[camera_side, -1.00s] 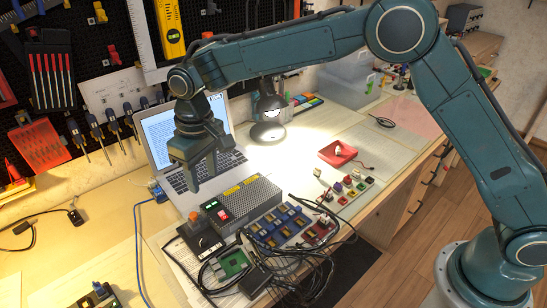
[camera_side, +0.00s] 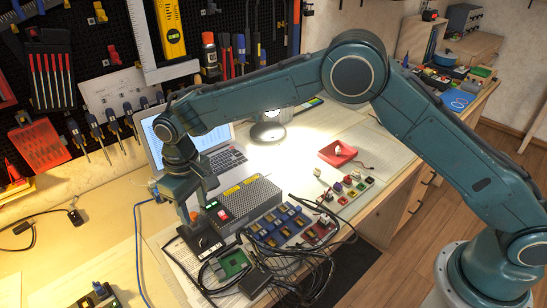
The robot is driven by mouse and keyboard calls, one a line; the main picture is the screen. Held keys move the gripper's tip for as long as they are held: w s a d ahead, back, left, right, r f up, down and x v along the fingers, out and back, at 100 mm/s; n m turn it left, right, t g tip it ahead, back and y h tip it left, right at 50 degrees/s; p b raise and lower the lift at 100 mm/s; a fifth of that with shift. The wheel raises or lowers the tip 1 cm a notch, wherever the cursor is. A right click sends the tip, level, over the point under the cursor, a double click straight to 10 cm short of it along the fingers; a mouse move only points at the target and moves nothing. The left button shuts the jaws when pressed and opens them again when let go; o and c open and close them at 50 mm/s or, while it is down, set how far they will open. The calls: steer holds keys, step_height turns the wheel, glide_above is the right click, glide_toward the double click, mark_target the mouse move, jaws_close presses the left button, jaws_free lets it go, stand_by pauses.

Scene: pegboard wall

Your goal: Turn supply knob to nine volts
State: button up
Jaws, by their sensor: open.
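The supply looks like the grey perforated metal box (camera_side: 250,197) with yellow labels, a red switch and a green switch on its near end. A dark control box (camera_side: 201,241) sits at its near left. An orange-topped knob (camera_side: 193,215) stands up from this box. Its pointer and scale are too small to read. My gripper (camera_side: 192,208) is open and points down just above the control box, its fingers close to the orange knob. I cannot tell whether they touch it, and they partly hide it.
The open laptop (camera_side: 225,160) is behind my gripper. Terminal blocks (camera_side: 280,222), a green circuit board (camera_side: 233,263) and tangled black wires (camera_side: 300,262) lie to the right and in front. A blue cable (camera_side: 137,235) runs on the left.

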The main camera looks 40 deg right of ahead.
mark_target(202, 238)
step_height(202, 238, down, 11)
steer(key=shift+r, duration=0.1)
stand_by(0.4)
jaws_close()
